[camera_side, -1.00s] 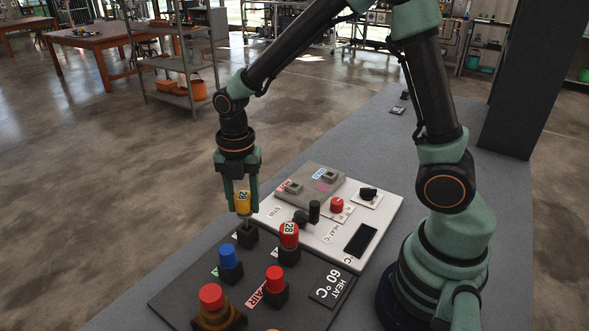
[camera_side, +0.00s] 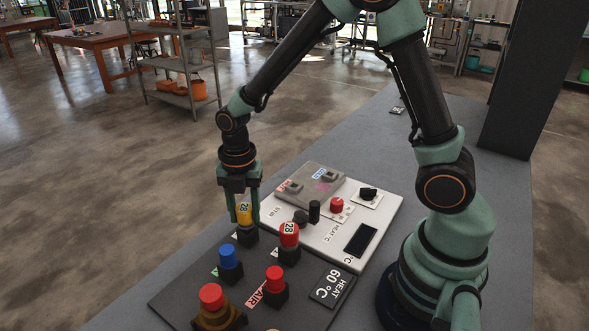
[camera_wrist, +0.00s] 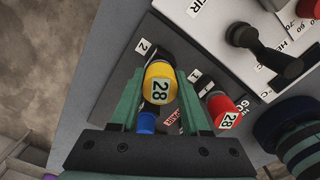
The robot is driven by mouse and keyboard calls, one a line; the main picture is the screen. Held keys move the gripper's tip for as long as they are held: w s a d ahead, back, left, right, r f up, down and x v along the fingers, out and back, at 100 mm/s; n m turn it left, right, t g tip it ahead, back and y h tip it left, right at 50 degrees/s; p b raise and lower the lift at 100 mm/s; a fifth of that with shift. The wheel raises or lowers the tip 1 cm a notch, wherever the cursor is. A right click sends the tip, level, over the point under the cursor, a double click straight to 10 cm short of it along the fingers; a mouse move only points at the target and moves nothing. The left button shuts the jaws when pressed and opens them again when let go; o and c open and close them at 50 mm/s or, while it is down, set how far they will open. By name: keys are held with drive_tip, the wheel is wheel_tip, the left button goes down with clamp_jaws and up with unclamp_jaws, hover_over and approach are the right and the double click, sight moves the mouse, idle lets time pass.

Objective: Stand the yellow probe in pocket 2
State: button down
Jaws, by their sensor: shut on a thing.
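The yellow probe (camera_side: 243,217), with a "28" label on its top, is between the fingers of my gripper (camera_side: 243,212), which is shut on it. It stands upright at the black pocket block (camera_side: 247,238) at the back left of the dark board. How deep its lower end sits in the block is hidden. In the wrist view the yellow probe (camera_wrist: 160,72) is between my gripper's fingers (camera_wrist: 160,100), beside the tag "2" (camera_wrist: 142,47).
A red-topped probe marked "28" (camera_side: 289,231) stands close at the right, by the tag "1" (camera_wrist: 194,76). A blue-topped piece (camera_side: 229,257) and another red-topped piece (camera_side: 275,277) stand nearer. A white panel (camera_side: 372,222) with a black lever (camera_side: 313,212) lies behind right.

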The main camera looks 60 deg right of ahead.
drive_tip(key=shift+f, duration=0.1)
drive_tip(key=shift+c, duration=1.5)
unclamp_jaws()
drive_tip(key=shift+r, duration=2.5)
